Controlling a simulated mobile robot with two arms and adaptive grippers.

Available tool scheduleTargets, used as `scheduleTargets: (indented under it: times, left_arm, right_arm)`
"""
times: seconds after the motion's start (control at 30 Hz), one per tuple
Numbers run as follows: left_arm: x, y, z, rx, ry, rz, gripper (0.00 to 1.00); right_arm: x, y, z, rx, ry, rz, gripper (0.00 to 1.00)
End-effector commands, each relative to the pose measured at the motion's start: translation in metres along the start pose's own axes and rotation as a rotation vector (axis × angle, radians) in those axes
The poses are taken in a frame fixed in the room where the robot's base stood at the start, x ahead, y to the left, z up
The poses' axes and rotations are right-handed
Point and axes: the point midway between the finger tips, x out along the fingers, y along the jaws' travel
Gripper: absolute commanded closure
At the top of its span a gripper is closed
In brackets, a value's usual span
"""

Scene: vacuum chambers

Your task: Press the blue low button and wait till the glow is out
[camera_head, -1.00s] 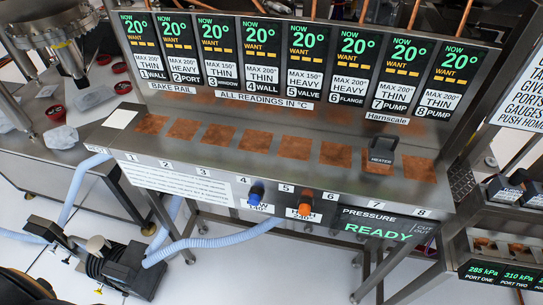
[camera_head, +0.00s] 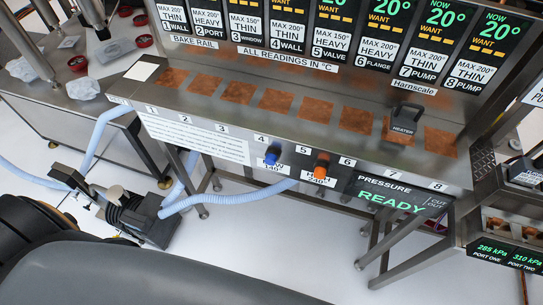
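The blue low button (camera_head: 272,155) sticks out of the front panel of the steel bake rail (camera_head: 226,117), below the numbers 4 and 5. No glow shows clearly on the blue button. The pressure display (camera_head: 398,197) further right reads READY in green.
A black heater block (camera_head: 404,122) stands on the copper pad near number 7; the other pads are bare. Display panels (camera_head: 331,30) read 20° behind. A pump with a pale blue hose (camera_head: 233,192) is on the floor at left. A gauge stand (camera_head: 508,256) is at right.

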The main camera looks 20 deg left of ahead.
Motion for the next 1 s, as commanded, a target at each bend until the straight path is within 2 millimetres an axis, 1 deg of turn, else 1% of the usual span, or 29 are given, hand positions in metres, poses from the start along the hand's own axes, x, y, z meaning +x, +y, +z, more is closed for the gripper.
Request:
scheduleTargets:
  times: [0.03,0.07,0.1,0.17,0.2,0.23,1.0]
  left_arm:
    - [0.0000,0.0000,0.0001,0.000,0.000,0.000,0.62]
    - [0.0000,0.0000,0.0001,0.000,0.000,0.000,0.68]
    - [0.0000,0.0000,0.0001,0.000,0.000,0.000,0.76]
    - [0.0000,-0.0001,0.0002,0.000,0.000,0.000,0.89]
    - [0.0000,-0.0001,0.0002,0.000,0.000,0.000,0.97]
    - [0.0000,0.0000,0.0002,0.000,0.000,0.000,1.00]
    - [0.0000,-0.0002,0.0003,0.000,-0.001,0.000,1.00]
  right_arm:
    - [0.0000,-0.0001,0.0001,0.000,0.000,0.000,0.67]
    - [0.0000,-0.0001,0.0001,0.000,0.000,0.000,0.67]
    - [0.0000,-0.0001,0.0001,0.000,0.000,0.000,0.67]
    - [0.0000,-0.0001,0.0001,0.000,0.000,0.000,0.67]
    - [0.0000,-0.0001,0.0002,0.000,0.000,0.000,0.67]
    - [0.0000,-0.0001,0.0002,0.000,0.000,0.000,0.67]
    - [0.0000,0.0000,0.0005,0.000,-0.001,0.000,0.67]
